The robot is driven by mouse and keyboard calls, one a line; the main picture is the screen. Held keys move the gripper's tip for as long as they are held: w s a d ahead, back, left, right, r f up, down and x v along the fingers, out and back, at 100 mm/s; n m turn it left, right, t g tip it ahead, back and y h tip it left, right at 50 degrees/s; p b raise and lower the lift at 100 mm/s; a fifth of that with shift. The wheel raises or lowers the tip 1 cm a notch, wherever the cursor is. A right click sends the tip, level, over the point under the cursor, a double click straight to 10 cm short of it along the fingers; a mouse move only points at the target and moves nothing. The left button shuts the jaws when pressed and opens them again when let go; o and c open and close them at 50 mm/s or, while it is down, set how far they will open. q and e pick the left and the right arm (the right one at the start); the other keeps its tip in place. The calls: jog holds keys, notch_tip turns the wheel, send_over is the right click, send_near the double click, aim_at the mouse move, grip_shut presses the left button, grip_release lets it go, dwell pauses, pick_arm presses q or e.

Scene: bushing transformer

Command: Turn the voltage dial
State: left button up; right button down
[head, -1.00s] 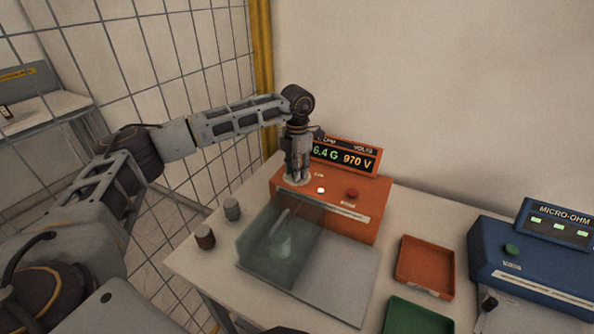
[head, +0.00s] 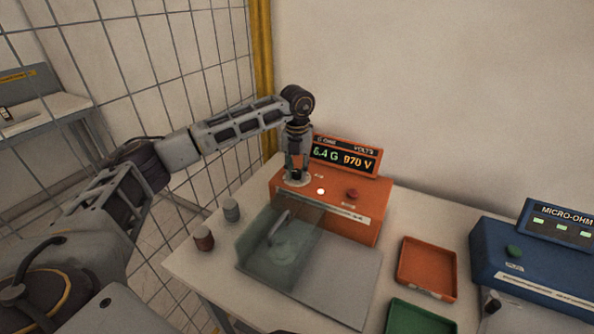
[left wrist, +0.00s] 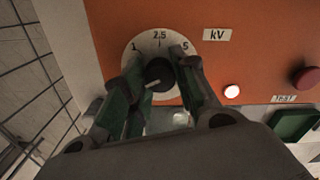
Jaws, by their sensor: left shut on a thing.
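The voltage dial is a dark round knob (left wrist: 159,75) on a pale scale plate (left wrist: 160,42) marked 1, 2.5 and 5, with a "kV" label beside it. A light pointer line on the knob points to the lower left in the wrist view. My left gripper (left wrist: 158,80) is shut on the knob, one finger on each side. In the head view the left gripper (head: 297,177) comes straight down on the left of the orange tester (head: 345,222) and hides most of the dial. The display (head: 345,157) reads 6.4 G and 970 V. My right gripper is not in view.
A lit white button (head: 320,191) and a red button (head: 352,194) sit right of the dial. A clear cover (head: 275,250) stands in front. Grey (head: 231,210) and brown (head: 204,238) cylinders, orange (head: 427,267) and green (head: 415,318) trays, and a blue micro-ohm meter (head: 520,262) surround it.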

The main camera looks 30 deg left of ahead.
pick_arm(q)
jog(key=shift+n, duration=1.1)
jog(key=shift+r+n, duration=0.1)
jog(key=shift+n, duration=0.8)
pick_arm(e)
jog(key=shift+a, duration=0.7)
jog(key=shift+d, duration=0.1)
